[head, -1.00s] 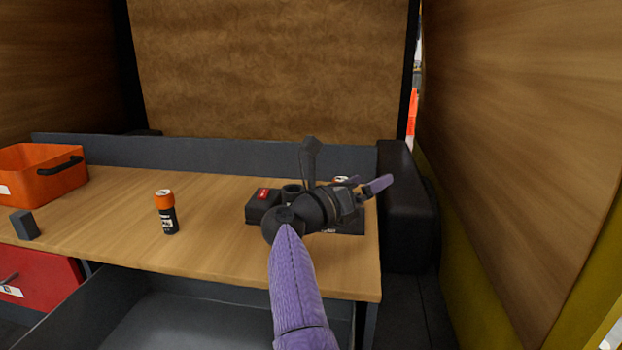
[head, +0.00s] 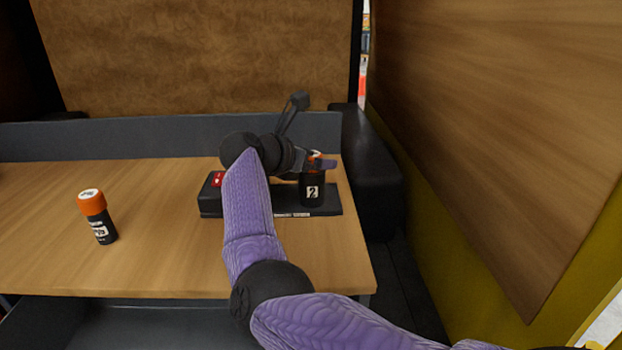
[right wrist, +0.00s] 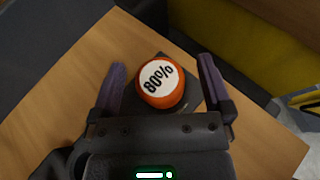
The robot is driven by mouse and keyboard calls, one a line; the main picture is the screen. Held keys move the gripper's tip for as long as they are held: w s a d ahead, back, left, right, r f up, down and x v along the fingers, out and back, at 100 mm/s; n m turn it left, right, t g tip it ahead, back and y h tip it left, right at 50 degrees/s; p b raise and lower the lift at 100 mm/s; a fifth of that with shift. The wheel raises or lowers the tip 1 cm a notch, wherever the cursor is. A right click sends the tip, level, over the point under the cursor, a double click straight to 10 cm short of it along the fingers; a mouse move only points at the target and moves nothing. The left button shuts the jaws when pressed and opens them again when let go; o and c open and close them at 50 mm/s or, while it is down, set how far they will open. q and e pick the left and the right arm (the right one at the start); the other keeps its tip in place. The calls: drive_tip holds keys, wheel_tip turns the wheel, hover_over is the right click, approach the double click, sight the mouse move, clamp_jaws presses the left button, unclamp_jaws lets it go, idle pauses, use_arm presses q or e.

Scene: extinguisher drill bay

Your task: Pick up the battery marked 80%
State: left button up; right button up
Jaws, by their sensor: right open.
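The battery marked 80% (right wrist: 162,82) has a white top with black print and an orange rim in the right wrist view. In the head view its orange cap (head: 316,155) shows partly behind my fingers, above a black holder labelled 2 (head: 312,190) on the charger's right part. My right gripper (right wrist: 162,64) is open, with one purple finger on each side of the battery and gaps between. In the head view the right gripper (head: 322,163) is at the height of the cap. My left gripper is not in view.
The dark charger base (head: 285,210) has a red display on its left, partly covered by my forearm. Another orange-capped black battery (head: 97,216) stands upright on the wooden table (head: 160,250) at left. A black padded block (head: 370,180) borders the table's right edge. The table between is clear.

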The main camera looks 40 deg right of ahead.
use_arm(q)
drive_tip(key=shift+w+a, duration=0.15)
use_arm(e)
drive_tip(key=shift+c, duration=1.2)
clamp_jaws()
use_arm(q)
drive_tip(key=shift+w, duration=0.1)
use_arm(e)
drive_tip(key=shift+r, duration=0.1)
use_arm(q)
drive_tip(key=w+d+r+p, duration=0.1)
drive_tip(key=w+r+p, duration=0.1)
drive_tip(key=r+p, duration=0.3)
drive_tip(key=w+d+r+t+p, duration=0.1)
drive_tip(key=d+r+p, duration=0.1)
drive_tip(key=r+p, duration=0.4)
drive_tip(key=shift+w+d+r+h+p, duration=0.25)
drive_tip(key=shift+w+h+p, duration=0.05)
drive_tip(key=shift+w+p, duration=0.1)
use_arm(e)
wheel_tip(320, 180, up, 28)
